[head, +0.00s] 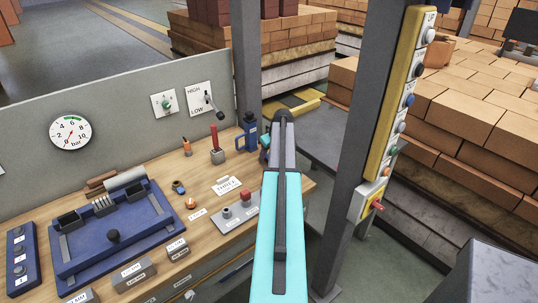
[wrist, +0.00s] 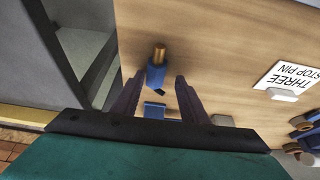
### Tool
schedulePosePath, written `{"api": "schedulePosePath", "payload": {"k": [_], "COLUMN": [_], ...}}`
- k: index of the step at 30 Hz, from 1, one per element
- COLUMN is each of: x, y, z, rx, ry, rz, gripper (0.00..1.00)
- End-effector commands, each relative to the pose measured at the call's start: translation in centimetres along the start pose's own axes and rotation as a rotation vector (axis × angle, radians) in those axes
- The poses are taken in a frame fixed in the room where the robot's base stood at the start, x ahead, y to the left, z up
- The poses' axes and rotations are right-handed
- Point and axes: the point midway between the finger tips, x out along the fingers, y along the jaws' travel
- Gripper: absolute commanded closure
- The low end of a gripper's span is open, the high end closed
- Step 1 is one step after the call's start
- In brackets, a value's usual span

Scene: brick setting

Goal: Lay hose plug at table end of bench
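A small blue piece with a brass tip (wrist: 157,68), which looks like the hose plug, shows in the wrist view over the bare wood near the bench's end edge. My gripper (wrist: 157,80) has its two dark fingers apart on either side of it, with a visible gap at each side. I cannot tell whether the plug rests fully on the wood. Another blue bit (wrist: 153,110) shows lower between the fingers; whether it belongs to the plug is unclear. In the head view my arm covers the end of the bench (head: 150,164), and the plug cannot be made out for certain.
A card marked THREE STOP PIN (wrist: 290,78) lies beside the fingers. A blue bottle (head: 248,132), a holder with a red tool (head: 217,155) and a blue fixture (head: 112,236) stand on the bench. A grey post (head: 362,140) with a button panel (head: 403,95) rises right of my arm.

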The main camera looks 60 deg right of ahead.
Motion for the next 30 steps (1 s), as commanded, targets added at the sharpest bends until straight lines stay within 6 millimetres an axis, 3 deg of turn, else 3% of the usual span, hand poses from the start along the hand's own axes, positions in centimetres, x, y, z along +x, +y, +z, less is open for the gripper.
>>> {"api": "schedulePosePath", "payload": {"k": [30], "x": [-11.1], "y": [0.1], "z": [0.1], "rx": [0.001], "ry": [0.001], "rz": [0.001], "gripper": [0.60]}}
